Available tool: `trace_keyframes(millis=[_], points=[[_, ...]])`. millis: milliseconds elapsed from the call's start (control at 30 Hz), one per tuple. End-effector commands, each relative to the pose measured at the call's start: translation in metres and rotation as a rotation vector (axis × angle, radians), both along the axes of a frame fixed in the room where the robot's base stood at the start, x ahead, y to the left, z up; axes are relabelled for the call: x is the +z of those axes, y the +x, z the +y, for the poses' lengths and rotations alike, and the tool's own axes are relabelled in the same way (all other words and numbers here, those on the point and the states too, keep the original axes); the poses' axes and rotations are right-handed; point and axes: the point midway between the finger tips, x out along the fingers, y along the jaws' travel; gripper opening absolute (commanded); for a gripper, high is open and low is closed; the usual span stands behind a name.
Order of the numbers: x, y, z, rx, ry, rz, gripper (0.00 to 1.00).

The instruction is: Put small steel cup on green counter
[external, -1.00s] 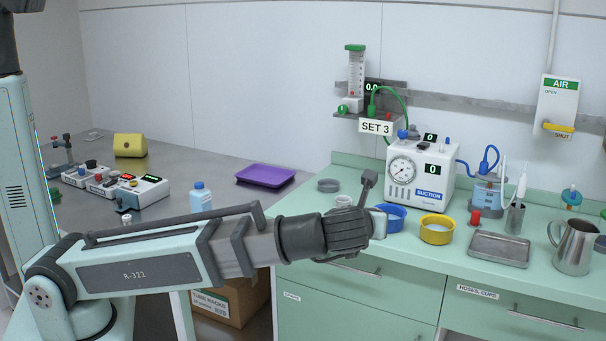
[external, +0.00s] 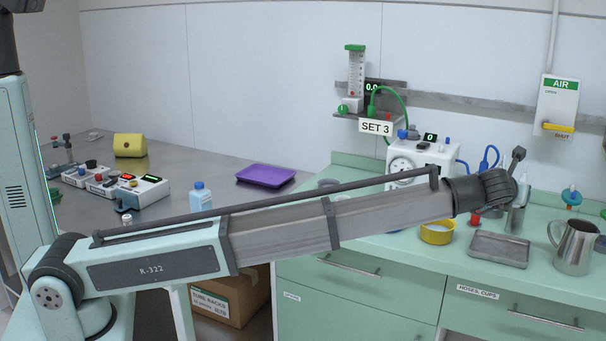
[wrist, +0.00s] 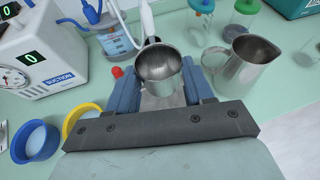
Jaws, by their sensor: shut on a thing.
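The small steel cup (wrist: 159,76) is between the blue fingers of my gripper (wrist: 162,92) in the wrist view. The gripper is shut on it, and the cup's open mouth faces the camera. In the external view my wrist hides the cup and most of the fingers. My gripper is over the right part of the green counter (external: 400,252), near the steel tray. The gap between the cup and the surface below cannot be judged.
A steel pitcher (external: 574,246) stands to the right. A steel tray (external: 499,249) lies near the front edge. A yellow bowl (external: 436,233) and the suction unit (wrist: 40,46) are to the left. A slim steel holder (external: 517,220) stands behind. Bare counter shows between tray and pitcher.

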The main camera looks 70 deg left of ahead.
Motion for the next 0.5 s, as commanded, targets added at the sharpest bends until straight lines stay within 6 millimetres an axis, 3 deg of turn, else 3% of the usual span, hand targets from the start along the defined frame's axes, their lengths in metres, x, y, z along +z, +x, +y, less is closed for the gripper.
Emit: trace_keyframes(millis=[33,200,400,500], points=[[0.001,0.032,0.006,-0.014,0.001,0.001,0.17],[-0.001,0.090,0.023,-0.064,0.002,0.001,0.17],[-0.003,0.133,0.039,-0.100,0.002,0.001,0.17],[-0.011,0.140,0.043,-0.110,0.003,0.003,0.17]])
